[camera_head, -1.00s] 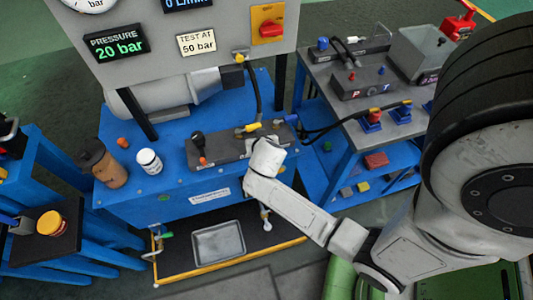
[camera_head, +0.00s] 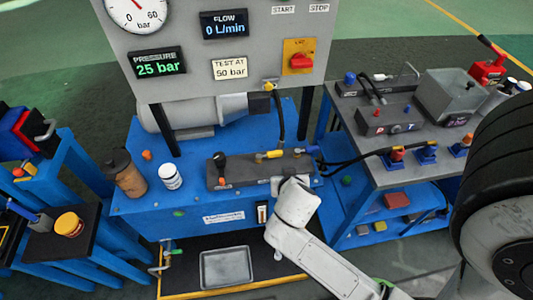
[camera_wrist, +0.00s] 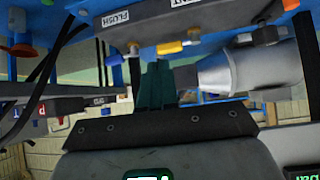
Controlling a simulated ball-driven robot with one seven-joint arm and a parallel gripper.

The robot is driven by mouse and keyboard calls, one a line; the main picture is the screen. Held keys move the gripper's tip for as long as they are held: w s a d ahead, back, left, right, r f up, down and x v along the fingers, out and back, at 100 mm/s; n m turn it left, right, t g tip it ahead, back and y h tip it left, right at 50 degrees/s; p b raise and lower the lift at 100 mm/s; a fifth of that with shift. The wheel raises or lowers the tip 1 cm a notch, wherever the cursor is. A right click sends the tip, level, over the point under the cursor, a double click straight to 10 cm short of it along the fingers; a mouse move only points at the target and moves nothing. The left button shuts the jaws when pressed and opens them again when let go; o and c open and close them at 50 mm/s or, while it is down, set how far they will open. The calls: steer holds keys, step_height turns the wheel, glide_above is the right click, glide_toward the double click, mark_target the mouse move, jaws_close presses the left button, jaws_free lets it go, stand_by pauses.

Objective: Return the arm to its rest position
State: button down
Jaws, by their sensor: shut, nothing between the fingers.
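My arm (camera_head: 315,260) reaches up from the bottom right of the head view to the front of the blue test stand (camera_head: 150,208). Its pale wrist is beside the grey valve block (camera_head: 235,172) and hides most of the gripper there. In the wrist view my gripper (camera_wrist: 155,75) shows as narrow dark fingers held together, with nothing seen between them. Beyond them are the stand's FLUSH label (camera_wrist: 115,17), a yellow fitting (camera_wrist: 169,47) and a grey cylinder (camera_wrist: 235,72). I cannot tell whether the fingers touch anything.
A gauge panel (camera_head: 200,95) reading 25 bar stands above. A brown bottle (camera_head: 126,175) and white jar (camera_head: 171,177) stand on the blue top. A grey tray (camera_head: 224,268) lies below.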

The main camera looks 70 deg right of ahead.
steer(key=s+a+n+g+y, duration=0.1)
steer(key=s+a+n+y, duration=0.1)
steer(key=a+n+y, duration=0.2)
steer(key=s+a+f+n+g+y, duration=0.1)
steer(key=s+a+n+g+y, duration=0.1)
steer(key=a+n, duration=0.6)
steer(key=s+a+y, duration=0.1)
steer(key=a+y, duration=0.1)
steer(key=a, duration=0.2)
steer(key=shift+a+g, duration=0.3)
